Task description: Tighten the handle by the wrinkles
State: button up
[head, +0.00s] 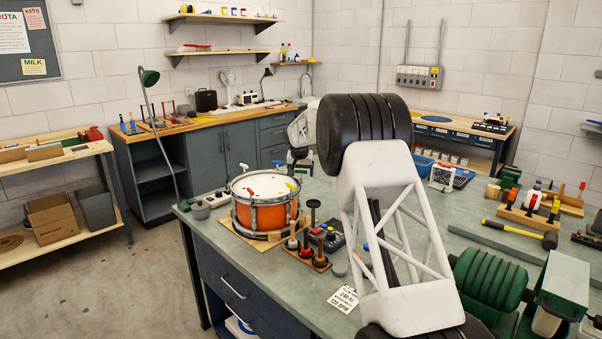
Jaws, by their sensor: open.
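The orange drum (266,213) stands upright on a wooden board on the bench, with a metal rim and a pale head (262,184). Small coloured handles sit around its rim: a red handle (251,191), a yellow handle (291,186) and a blue handle (276,163) among them. Wrinkles in the head are too small to make out, so I cannot tell which handle is by them. My gripper (298,158) is small and partly hidden behind my own arm, beyond the drum's back right edge. It appears above the bench, apart from the handles, open and empty.
A wooden stand with dark knobbed tools (309,249) stands right of the drum. A white printed card (344,298) lies in front. A yellow-handled mallet (520,232) and green machine (490,280) occupy the right side.

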jog(key=v, duration=0.7)
jog(key=shift+r, duration=0.25)
jog(key=shift+s, duration=0.1)
jog(key=s+d+r, duration=0.4)
jog(key=s, duration=0.9)
jog(key=s+d+r, duration=0.4)
jog(key=s+r, duration=0.1)
jog(key=s, duration=0.7)
jog(key=s+d+r, duration=0.4)
jog(key=s+d, duration=0.1)
jog(key=s, duration=0.8)
jog(key=s+d+f, duration=0.1)
jog(key=s+f, duration=0.3)
jog(key=s, duration=1)
jog(key=s+d+f+n+g, duration=0.1)
jog(key=s+f, duration=0.3)
jog(key=s, duration=1)
jog(key=s+d+f, duration=0.3)
jog(key=s+f, duration=0.1)
jog(key=s, duration=1.1)
jog(key=shift+d+n+g, duration=0.2)
jog(key=shift+n+g, duration=0.1)
jog(key=shift+g, duration=0.1)
